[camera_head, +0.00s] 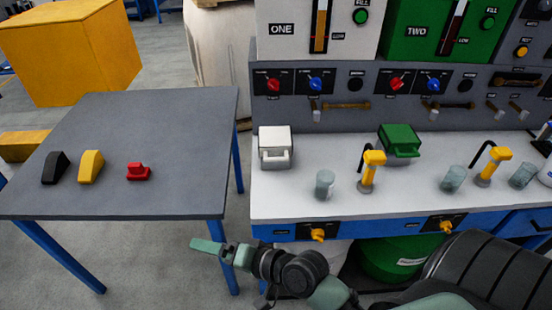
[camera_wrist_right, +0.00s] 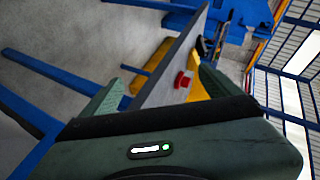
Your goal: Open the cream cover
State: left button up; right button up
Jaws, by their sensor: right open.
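The cream cover (camera_head: 275,139) is a small off-white box with a handle at its lower front. It sits at the left end of the workbench's white top in the head view and looks closed. My right gripper (camera_head: 212,247) is in front of the bench and below its top, pointing left, well apart from the cover. In the right wrist view the right gripper (camera_wrist_right: 160,82) has its fingers spread with nothing held between them. The cover does not show in the wrist view. My left gripper is not in view.
A green cover (camera_head: 400,139) sits farther right on the bench (camera_head: 310,210). Glasses (camera_head: 325,184) and yellow taps (camera_head: 372,165) stand between and beyond. A grey table (camera_head: 140,120) at left bears black, yellow and red pieces. A gap separates table and bench.

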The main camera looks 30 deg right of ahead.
aim_at(276, 160)
jog(key=w+d+r+m+t+h, duration=0.3)
jog(key=w+d+r+m+t, duration=0.5)
jog(key=m, duration=0.5)
jog(key=w+d+f+m+g+h, duration=0.1)
jog(key=d+f+m+h, duration=0.1)
jog(key=d+m+h, duration=0.2)
jog(key=w+d+f+m+g+h, duration=0.1)
jog(key=d+m+h, duration=0.4)
jog(key=m, duration=0.5)
jog(key=w+d+f+m+g+h, duration=0.1)
jog(key=d+f+m+g+h, duration=0.1)
jog(key=d+m, duration=0.5)
jog(key=shift+f+h, duration=0.55)
jog(key=shift+h, duration=0.65)
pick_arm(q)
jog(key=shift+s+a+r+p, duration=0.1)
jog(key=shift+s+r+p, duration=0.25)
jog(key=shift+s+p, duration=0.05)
pick_arm(e)
jog(key=shift+m, duration=0.3)
jog(key=x, duration=0.7)
jog(key=shift+w+d, duration=0.2)
jog(key=shift+d, duration=0.05)
